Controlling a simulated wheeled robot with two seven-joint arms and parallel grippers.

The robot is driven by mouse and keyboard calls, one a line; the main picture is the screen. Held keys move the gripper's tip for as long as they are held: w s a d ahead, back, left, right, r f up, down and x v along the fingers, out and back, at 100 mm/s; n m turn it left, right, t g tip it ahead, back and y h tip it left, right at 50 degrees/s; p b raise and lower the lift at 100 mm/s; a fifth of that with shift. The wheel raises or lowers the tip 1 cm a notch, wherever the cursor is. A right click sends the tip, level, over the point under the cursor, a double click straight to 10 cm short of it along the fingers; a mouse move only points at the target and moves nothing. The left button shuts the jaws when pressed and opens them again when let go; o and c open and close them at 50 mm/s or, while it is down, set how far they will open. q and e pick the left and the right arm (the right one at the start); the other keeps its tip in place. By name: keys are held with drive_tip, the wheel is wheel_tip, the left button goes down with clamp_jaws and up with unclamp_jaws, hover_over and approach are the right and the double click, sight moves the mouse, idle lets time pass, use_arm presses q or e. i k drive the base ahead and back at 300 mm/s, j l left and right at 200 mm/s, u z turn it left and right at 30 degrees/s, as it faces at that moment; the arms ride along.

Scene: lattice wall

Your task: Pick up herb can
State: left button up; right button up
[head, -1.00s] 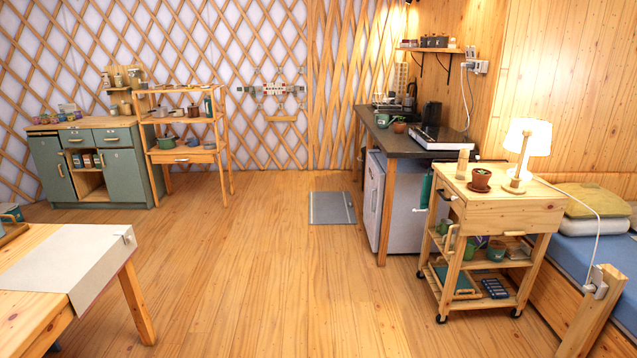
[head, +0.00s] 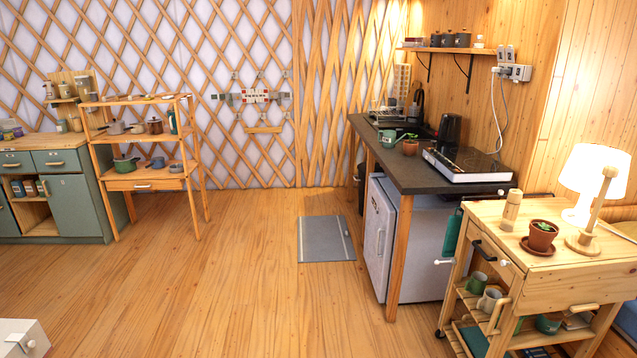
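I cannot pick out with certainty which item is the herb can. On the dark counter (head: 430,172), a green can-like vessel (head: 388,138) stands beside a small terracotta pot with a plant (head: 410,147). On the wooden cart at the right, another terracotta pot with a plant (head: 541,236) stands on a saucer, and green and grey mugs (head: 477,283) sit on its middle shelf. Several dark canisters (head: 461,40) stand on the wall shelf above the counter. Neither of my grippers is in view.
The wooden cart (head: 545,290) stands close at the right with a lit lamp (head: 595,180). A white fridge (head: 378,240) is under the counter. A grey mat (head: 326,239) lies on open floor. A cloth-covered table corner (head: 22,338) shows bottom left; shelves (head: 145,183) stand behind.

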sight(389, 141)
drive_tip(key=i, duration=1.8)
drive_tip(key=i+j+z, duration=0.15)
drive_tip(key=i+z, duration=0.3)
drive_tip(key=i, duration=0.15)
drive_tip(key=i+j+z, duration=0.35)
drive_tip(key=i+z, duration=0.15)
drive_tip(key=i+j+z, duration=0.45)
drive_tip(key=i+j, duration=0.15)
